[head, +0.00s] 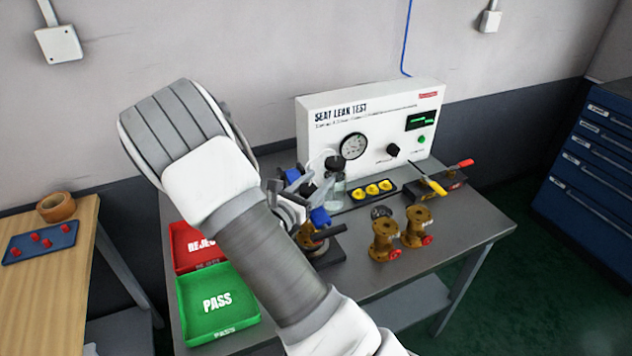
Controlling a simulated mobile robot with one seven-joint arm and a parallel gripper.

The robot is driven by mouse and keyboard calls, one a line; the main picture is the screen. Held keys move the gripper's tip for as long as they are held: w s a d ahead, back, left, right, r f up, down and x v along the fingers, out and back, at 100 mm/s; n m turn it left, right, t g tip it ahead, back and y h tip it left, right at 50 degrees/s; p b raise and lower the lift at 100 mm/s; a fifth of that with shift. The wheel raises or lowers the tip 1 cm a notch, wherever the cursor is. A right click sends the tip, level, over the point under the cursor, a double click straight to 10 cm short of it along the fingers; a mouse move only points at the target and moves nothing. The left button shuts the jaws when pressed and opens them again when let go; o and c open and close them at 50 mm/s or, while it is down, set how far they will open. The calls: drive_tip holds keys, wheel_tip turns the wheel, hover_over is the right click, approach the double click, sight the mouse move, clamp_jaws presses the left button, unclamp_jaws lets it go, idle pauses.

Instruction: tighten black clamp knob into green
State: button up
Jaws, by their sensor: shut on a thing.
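My gripper (308,198), with blue finger parts, is over the dark clamp fixture (328,253) near the middle of the bench. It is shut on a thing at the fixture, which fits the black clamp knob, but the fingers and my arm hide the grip. A black bar (328,232) of the fixture shows just below the fingers. A brass valve body (305,239) sits in the fixture, partly behind my arm. No green mark on the clamp can be made out.
The seat leak tester (328,133) stands behind, with a small bottle (337,190) close to my gripper. Two brass valves (384,240) stand to the right. A black tray (357,199) holds yellow parts. Red (178,262) and green (188,318) bins are left.

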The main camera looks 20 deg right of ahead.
clamp_jaws()
drive_tip(key=shift+s+m+g+h, duration=0.15)
drive_tip(key=shift+m+g+h, duration=0.55)
drive_tip(key=shift+g, duration=0.4)
drive_tip(key=o, duration=1.2)
unclamp_jaws()
drive_tip(key=v, duration=1.7)
drive_tip(key=shift+s+a+r, duration=0.15)
